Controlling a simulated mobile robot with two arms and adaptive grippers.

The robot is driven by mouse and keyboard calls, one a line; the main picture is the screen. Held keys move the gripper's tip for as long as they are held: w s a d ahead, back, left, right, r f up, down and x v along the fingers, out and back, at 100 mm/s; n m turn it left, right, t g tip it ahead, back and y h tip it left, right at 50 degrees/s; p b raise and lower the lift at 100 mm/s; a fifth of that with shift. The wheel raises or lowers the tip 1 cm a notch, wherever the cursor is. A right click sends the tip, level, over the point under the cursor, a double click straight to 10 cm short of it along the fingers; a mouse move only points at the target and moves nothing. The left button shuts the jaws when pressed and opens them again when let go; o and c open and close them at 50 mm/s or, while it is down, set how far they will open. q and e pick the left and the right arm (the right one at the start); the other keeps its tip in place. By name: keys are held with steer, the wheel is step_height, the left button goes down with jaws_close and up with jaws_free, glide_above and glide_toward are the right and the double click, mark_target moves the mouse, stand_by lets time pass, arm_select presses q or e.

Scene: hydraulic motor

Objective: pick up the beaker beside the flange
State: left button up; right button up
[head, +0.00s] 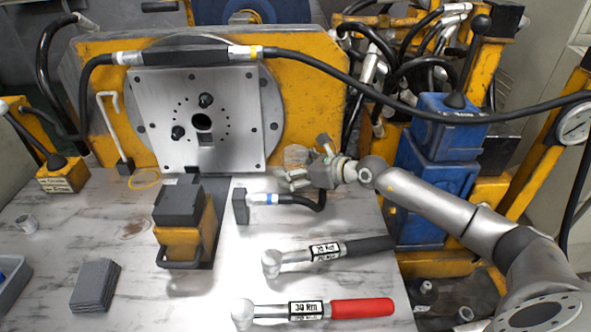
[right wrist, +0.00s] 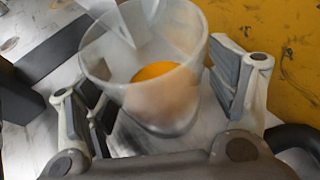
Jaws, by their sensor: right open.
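The beaker (head: 296,154) is clear and stands at the lower right of the flange (head: 198,118), a square grey plate with a central hole. My right gripper (head: 298,178) is at the beaker and hides its lower part in the head view. In the right wrist view the beaker (right wrist: 150,75) stands between the spread fingers of the right gripper (right wrist: 165,97), and the gripper is open. An orange patch shows in or through the beaker; I cannot tell which. Whether a finger touches the beaker is unclear. My left gripper is out of view.
A black block with a hose (head: 241,206) lies left of the right gripper. A yellow and black block (head: 185,228) stands further left. Two torque wrenches, one black-handled (head: 325,252) and one red-handled (head: 315,309), lie in front. A black hose (head: 330,70) hangs above.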

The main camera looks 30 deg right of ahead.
steer(key=c, duration=1.2)
steer(key=shift+r, duration=0.15)
